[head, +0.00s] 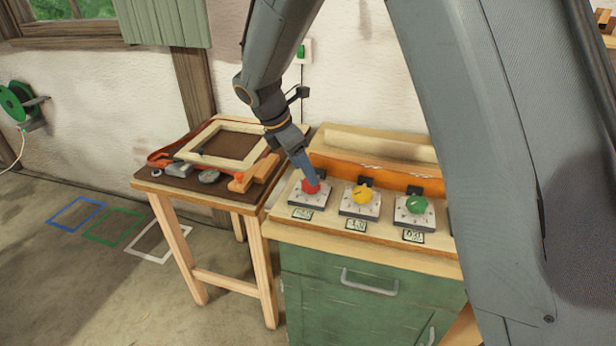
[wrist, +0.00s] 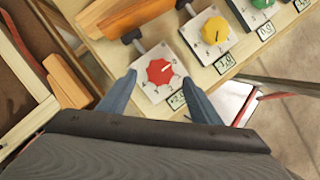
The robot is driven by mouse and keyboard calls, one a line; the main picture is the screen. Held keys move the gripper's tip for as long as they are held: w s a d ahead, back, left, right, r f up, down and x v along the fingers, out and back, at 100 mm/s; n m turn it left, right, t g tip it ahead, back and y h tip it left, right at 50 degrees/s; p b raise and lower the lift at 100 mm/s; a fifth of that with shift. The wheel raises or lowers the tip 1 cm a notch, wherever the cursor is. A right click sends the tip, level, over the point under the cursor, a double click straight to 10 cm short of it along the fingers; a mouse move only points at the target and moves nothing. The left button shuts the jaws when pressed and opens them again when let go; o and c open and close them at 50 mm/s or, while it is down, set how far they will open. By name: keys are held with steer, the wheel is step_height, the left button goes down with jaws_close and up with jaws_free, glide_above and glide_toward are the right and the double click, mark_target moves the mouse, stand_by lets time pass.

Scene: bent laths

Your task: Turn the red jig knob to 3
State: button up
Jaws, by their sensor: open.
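The red jig knob (head: 311,186) sits on a pale dial plate (head: 316,200) at the left end of a row of knobs on the green cabinet. It also shows in the wrist view (wrist: 160,71), a lobed red knob with a pale pointer mark aimed to the right and slightly up. Numbers ring it but are too small to read surely. My gripper (head: 312,183) is over the red knob. In the wrist view its two blue-grey fingers (wrist: 158,92) are spread, one on each side of the dial plate, with no visible contact on the knob. A small display below the plate is partly hidden.
A yellow knob (head: 362,194) and a green knob (head: 415,205) stand to the right on similar plates. An orange block (head: 385,175) runs behind them. The side table (head: 150,183) at left holds a wooden frame (head: 223,145) and an orange clamp-like tool (head: 254,175).

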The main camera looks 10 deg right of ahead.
mark_target(305, 187)
steer(key=shift+p+x, duration=0.4)
steer(key=shift+x, duration=1.8)
steer(key=c, duration=1)
